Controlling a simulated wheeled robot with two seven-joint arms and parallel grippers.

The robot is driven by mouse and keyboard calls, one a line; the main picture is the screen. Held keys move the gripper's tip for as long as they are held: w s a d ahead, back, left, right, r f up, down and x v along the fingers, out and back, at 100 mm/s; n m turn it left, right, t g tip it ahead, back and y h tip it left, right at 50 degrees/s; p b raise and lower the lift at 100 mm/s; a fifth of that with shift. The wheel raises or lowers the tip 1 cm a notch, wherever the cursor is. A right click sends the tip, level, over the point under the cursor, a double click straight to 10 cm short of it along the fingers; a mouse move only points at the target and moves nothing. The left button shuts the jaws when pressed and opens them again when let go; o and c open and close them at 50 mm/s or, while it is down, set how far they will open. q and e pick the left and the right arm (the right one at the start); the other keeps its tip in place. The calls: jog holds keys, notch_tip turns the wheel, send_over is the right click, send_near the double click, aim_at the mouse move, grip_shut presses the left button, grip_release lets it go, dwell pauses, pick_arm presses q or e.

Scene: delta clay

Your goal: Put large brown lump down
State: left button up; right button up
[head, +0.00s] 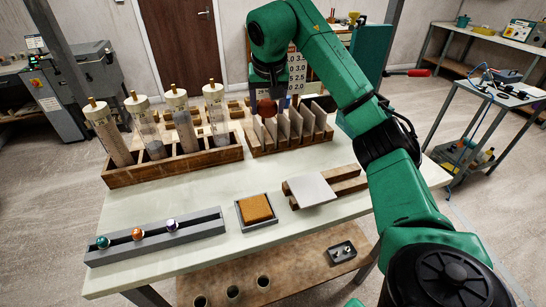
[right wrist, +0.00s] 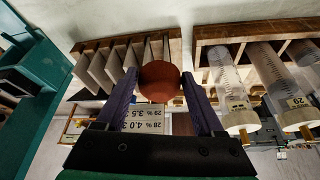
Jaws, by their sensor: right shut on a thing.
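The large brown lump (head: 266,107) is round and reddish brown. It sits between the fingers of my right gripper (head: 272,96), which is shut on it. In the right wrist view the lump (right wrist: 160,82) is held between the two purple fingertips (right wrist: 162,88). In the head view it appears at the left end of the slotted wooden rack (head: 290,145), near its back. I cannot tell whether the lump touches the rack. My left gripper is not in view.
A wooden rack (head: 175,170) with several clear cylinders stands left of the lump. In front lie a grey rail (head: 158,240) with three small balls, a tray with an orange-brown pad (head: 257,208), and a pale plate (head: 310,190) on wooden bars. The tabletop between is clear.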

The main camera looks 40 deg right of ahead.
notch_tip(320, 180, down, 8)
jog(key=s+a, duration=0.2)
jog(key=s, duration=0.1)
send_over(269, 168)
jog(key=s, duration=0.1)
jog(key=f, duration=0.2)
jog(key=a+f, duration=0.1)
jog(key=f, duration=0.1)
jog(key=shift+s+f, duration=0.1)
jog(key=shift+f, duration=0.25)
notch_tip(269, 168, down, 4)
jog(key=shift+s, duration=0.1)
jog(key=shift+a+f, duration=0.1)
jog(key=shift+f, duration=0.4)
jog(key=o, duration=1.4)
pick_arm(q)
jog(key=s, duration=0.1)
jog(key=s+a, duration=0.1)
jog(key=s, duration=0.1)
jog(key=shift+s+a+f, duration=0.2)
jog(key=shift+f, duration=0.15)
pick_arm(e)
jog(key=shift+o, duration=0.5)
